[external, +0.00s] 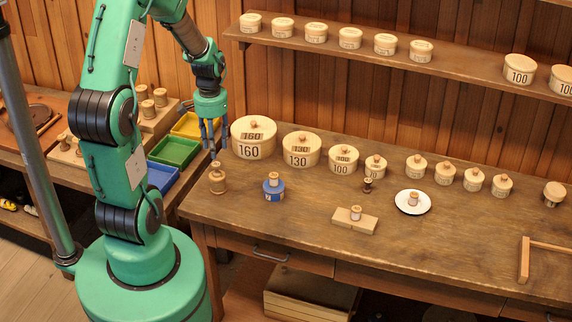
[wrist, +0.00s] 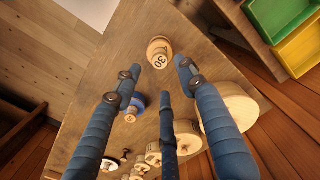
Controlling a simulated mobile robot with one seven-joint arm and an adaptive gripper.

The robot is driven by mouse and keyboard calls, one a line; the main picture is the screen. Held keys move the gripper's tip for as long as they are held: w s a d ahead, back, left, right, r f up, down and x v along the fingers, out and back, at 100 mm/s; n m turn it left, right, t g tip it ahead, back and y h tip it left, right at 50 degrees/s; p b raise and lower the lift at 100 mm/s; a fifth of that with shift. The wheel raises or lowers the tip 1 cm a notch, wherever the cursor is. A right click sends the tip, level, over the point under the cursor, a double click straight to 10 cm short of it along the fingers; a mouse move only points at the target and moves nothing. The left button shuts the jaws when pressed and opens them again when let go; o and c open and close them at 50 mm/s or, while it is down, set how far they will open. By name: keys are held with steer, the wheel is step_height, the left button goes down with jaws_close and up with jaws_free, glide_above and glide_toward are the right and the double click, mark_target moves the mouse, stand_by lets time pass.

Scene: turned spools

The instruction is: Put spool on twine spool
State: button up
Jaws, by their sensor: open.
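My gripper (external: 210,140) is open and empty, fingers down, above the left end of the workbench. In the wrist view its blue fingers (wrist: 157,72) are spread apart. A turned wooden spool (external: 217,178) stands upright near the bench's left edge, below my gripper; a round wooden piece marked 30 (wrist: 158,52) shows beyond the fingertips. A small spool sits on a blue round piece (external: 274,194) to the right; blue also shows in the wrist view (wrist: 137,102). I cannot tell which is the twine spool.
Round lidded boxes marked 160 (external: 253,150), 130 (external: 298,159) and 100 line the bench's back, with smaller ones rightward. Yellow, green (external: 174,150) and blue trays lie on the left table. A wooden bracket (external: 524,262) is at right. The front middle bench is clear.

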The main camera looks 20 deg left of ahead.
steer(key=shift+r, duration=1.75)
step_height(320, 180, up, 17)
steer(key=t, duration=0.3)
glide_above(216, 164)
steer(key=s+d, duration=0.2)
steer(key=s, duration=0.5)
steer(key=s+d+r+n+t, duration=0.1)
steer(key=s+r+t, duration=0.1)
steer(key=s+r, duration=0.7)
steer(key=s, duration=0.3)
steer(key=shift+r+n+t, duration=0.3)
steer(key=shift+r+n, duration=0.1)
steer(key=shift+f+b, duration=1.45)
steer(key=shift+f, duration=0.2)
